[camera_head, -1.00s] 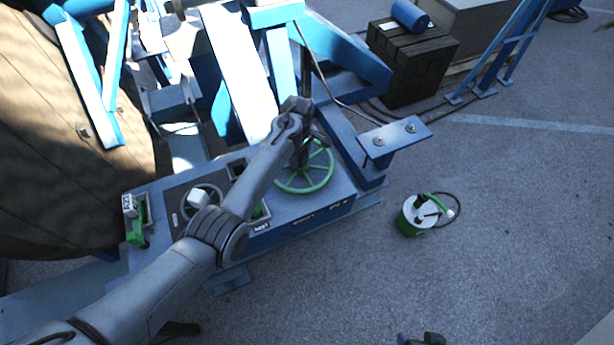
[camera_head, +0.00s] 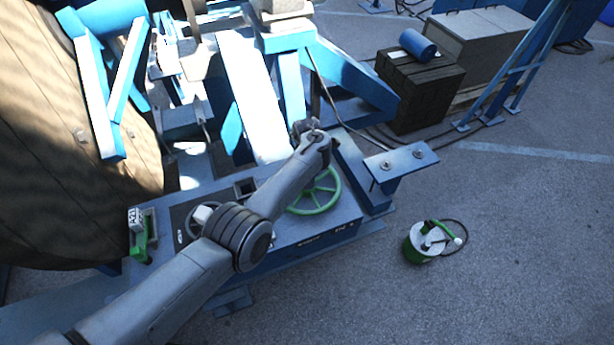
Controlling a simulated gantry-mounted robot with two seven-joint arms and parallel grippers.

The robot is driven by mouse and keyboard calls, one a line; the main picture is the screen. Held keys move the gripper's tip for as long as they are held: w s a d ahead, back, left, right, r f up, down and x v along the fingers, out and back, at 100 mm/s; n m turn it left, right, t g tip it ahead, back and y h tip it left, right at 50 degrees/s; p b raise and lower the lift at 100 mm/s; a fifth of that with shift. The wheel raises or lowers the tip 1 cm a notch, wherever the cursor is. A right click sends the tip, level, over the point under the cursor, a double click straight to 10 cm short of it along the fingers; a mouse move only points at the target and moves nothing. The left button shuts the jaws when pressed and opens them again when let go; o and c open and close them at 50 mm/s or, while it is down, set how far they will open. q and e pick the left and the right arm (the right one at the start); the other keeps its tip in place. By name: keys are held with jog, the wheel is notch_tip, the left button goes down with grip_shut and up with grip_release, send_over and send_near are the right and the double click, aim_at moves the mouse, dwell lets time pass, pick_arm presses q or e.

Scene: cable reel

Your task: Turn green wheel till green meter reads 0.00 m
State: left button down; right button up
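The green spoked wheel (camera_head: 329,205) lies flat on top of the blue control console (camera_head: 345,222). My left arm reaches over the console from the lower left, and its wrist end is above the wheel's upper left part, hiding some of the rim and hub. My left gripper (camera_head: 311,130) is at the far end of this arm. Its fingers are not clearly visible, so I cannot tell whether they are open or touch the wheel. No green meter reading is legible; part of the console top is hidden behind the arm. My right gripper is out of view.
A green lever (camera_head: 140,240) stands at the console's left end. A large wooden reel (camera_head: 70,170) is at the left. A green and white canister (camera_head: 422,243) with a hose stands on the pavement. A dark crate (camera_head: 420,90) is behind. The right pavement is mostly clear.

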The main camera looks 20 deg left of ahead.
pick_arm(q)
jog(key=shift+n+b, duration=0.35)
jog(key=shift+n, duration=0.75)
jog(key=c, duration=0.5)
grip_release()
notch_tip(320, 180, up, 11)
jog(key=shift+f+p, duration=0.1)
jog(key=shift+p, duration=0.7)
